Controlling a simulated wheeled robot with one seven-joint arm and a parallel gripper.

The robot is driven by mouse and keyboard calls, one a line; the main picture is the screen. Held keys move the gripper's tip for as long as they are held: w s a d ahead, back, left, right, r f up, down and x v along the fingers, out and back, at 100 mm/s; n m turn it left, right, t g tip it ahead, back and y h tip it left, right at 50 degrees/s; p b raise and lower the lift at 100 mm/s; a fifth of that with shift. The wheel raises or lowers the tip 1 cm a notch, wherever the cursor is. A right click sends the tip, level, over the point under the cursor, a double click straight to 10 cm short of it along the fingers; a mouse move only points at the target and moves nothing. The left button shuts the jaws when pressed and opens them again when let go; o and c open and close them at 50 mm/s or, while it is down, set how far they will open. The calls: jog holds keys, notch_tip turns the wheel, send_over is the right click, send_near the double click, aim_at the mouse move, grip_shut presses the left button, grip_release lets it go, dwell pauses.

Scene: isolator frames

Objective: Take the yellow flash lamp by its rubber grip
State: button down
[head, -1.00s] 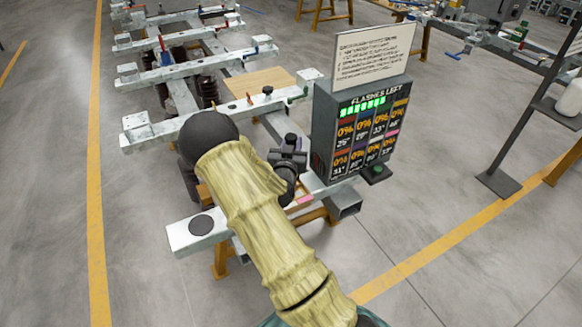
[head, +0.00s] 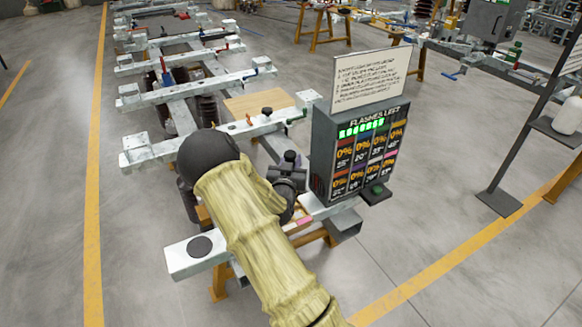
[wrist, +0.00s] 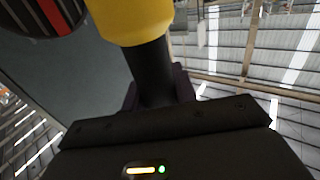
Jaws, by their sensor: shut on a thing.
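The flash lamp shows in the wrist view, with a yellow body (wrist: 131,20) at the top and a black rubber grip (wrist: 152,75) below it. My gripper (wrist: 156,88) is shut on the black grip, its dark fingers on either side. In the head view my gripper (head: 290,180) is beside the left side of the display box, above the near end of the steel frame. The lamp cannot be made out in the head view; my arm and gripper stand in front of that spot.
The dark display box (head: 355,150) headed "FLASHES LEFT" stands just right of my gripper, with a white instruction sign (head: 372,78) on top. The steel frame (head: 195,256) runs away under my arm. A dark stand (head: 508,180) is at right. Open floor lies on both sides.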

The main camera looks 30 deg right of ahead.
notch_tip(320, 180, up, 9)
dwell(0.4)
jog(key=shift+f, duration=0.15)
dwell(0.5)
